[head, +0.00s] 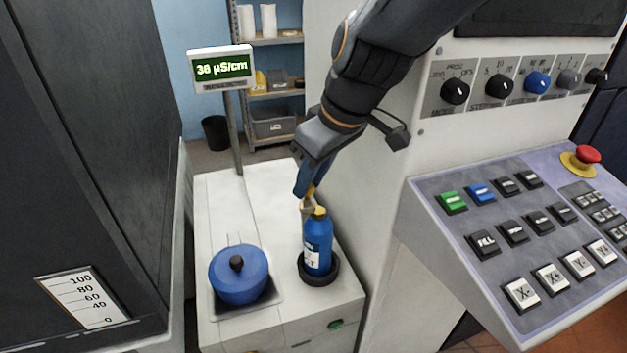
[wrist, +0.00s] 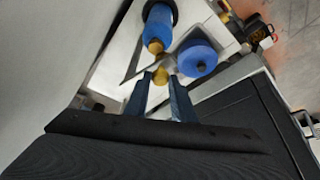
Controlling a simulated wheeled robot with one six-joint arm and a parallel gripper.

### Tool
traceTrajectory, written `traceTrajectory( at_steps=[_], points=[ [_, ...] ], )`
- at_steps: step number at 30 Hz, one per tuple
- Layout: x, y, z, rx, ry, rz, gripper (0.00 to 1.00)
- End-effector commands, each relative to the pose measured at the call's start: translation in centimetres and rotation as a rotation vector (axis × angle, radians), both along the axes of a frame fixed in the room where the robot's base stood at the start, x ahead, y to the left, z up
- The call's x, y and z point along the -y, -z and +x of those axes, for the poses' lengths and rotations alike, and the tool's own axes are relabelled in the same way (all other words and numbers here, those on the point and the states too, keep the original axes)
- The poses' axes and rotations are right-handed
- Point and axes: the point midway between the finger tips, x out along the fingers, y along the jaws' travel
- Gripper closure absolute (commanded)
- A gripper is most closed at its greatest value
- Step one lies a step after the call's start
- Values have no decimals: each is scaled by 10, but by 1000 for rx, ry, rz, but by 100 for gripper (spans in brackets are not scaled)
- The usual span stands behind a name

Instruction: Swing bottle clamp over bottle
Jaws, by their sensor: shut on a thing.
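The blue bottle (head: 318,250) with a white label and yellow cap stands upright in a black round holder (head: 327,274) on the white bench. It also shows at the top of the wrist view (wrist: 158,24). My gripper (head: 305,192) is just behind and above the bottle's cap. In the wrist view, its blue fingers (wrist: 160,82) are around a small yellow piece (wrist: 160,73), which looks like the bottle clamp's grip. That piece is apart from the yellow cap (wrist: 155,46). The rest of the clamp is mostly hidden; I cannot tell its full shape.
A blue lidded pot (head: 239,275) with a black knob sits left of the bottle. A display on a post (head: 221,68) reads 36 µS/cm behind the bench. A control panel (head: 520,230) and tall white housing stand close on the right, a dark cabinet (head: 85,170) on the left.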

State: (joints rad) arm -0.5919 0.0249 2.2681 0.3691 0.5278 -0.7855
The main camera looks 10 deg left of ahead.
Motion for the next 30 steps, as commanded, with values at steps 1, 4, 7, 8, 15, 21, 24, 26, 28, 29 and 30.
traceTrajectory(
  at_steps=[1, 4, 7, 8, 15, 21, 24, 26, 28, 29, 30],
  points=[
    [-1, -1, 0, 3, -2, 1, 100],
    [-1, -1, 0, 2, -3, 1, 100],
    [-1, -1, 0, 2, -2, 1, 100],
    [-1, -1, 0, 2, -2, 1, 100],
    [0, -1, 0, 0, -1, 0, 60],
    [0, -1, 0, 0, 0, 0, 60],
    [2, -5, -1, 0, 0, 1, 60],
    [3, -10, -1, 1, 0, 2, 60],
    [7, -19, -3, 3, -1, 2, 60],
    [8, -23, -4, 4, -1, 1, 60],
    [10, -29, -5, 4, 0, 3, 60]
  ],
)
